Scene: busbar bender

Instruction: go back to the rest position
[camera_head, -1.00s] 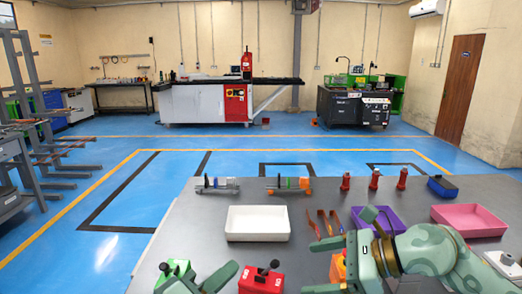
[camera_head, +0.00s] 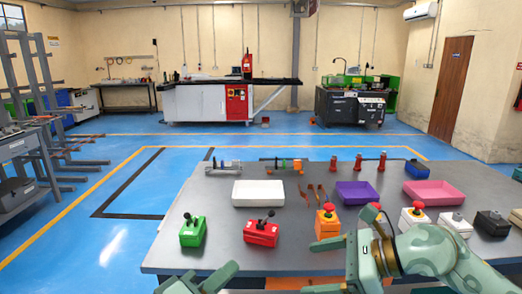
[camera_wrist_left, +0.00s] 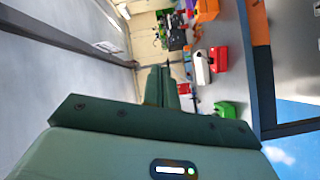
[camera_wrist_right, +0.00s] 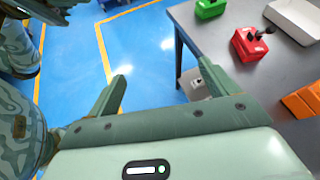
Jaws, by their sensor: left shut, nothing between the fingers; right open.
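My left gripper (camera_head: 198,284) is at the bottom left of the head view, in front of the table's near edge. In the left wrist view its two fingers (camera_wrist_left: 158,80) lie together with nothing between them. My right gripper (camera_head: 322,266) comes in from the right in the head view, overlapping the table's near edge. In the right wrist view its fingers (camera_wrist_right: 155,75) are spread and empty, with blue floor and the table's edge beyond them.
The grey table (camera_head: 300,221) holds a green switch box (camera_head: 193,233), a red switch box (camera_head: 262,233), an orange button box (camera_head: 327,224), a white tray (camera_head: 258,194), a purple tray (camera_head: 356,192) and a pink tray (camera_head: 434,193). Blue floor (camera_head: 75,242) is free at left.

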